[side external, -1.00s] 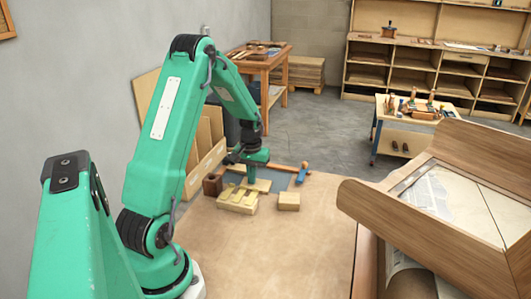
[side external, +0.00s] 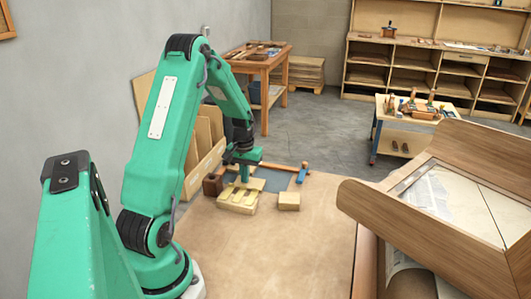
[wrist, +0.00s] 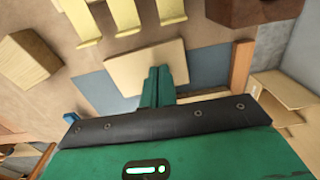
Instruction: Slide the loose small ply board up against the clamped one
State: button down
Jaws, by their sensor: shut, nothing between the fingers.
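The loose ply board (wrist: 128,66) is a pale flat piece, set slightly askew and partly over a blue-grey mat (wrist: 210,66) in the wrist view. It shows small beside my gripper (side external: 243,177) in the side view. My gripper's fingertips (wrist: 159,70) are together, empty, and overlap the board's near edge; contact is unclear. Beyond the board, with a narrow gap, are several pale yellow pieces (wrist: 125,14) on a light wooden block (side external: 238,208). The clamped board appears to be among these, but I cannot make out its outline.
A tan block (wrist: 30,57) lies to the left in the wrist view and shows in the side view (side external: 289,201). A dark brown block (side external: 212,185) stands left of the work. A blue-ended wooden bar (side external: 302,173) lies behind. The front tabletop is clear.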

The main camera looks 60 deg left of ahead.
aim_at(238, 178)
jog(key=shift+s+a+f, duration=0.1)
jog(key=shift+s+a, duration=0.95)
jog(key=shift+s, duration=0.1)
dwell(0.4)
jog(key=shift+w+a, duration=0.2)
jog(key=shift+w+a, duration=0.2)
jog(key=shift+w+a, duration=0.75)
dwell(0.5)
jog(key=shift+s+a, duration=0.15)
dwell(0.3)
jog(key=shift+s+a, duration=0.2)
jog(key=shift+s, duration=0.1)
jog(key=shift+s+a+f, duration=0.15)
jog(key=shift+s+a, duration=0.7)
jog(key=shift+s, duration=0.15)
jog(key=shift+w+a, duration=0.3)
dwell(0.6)
jog(key=shift+w, duration=0.1)
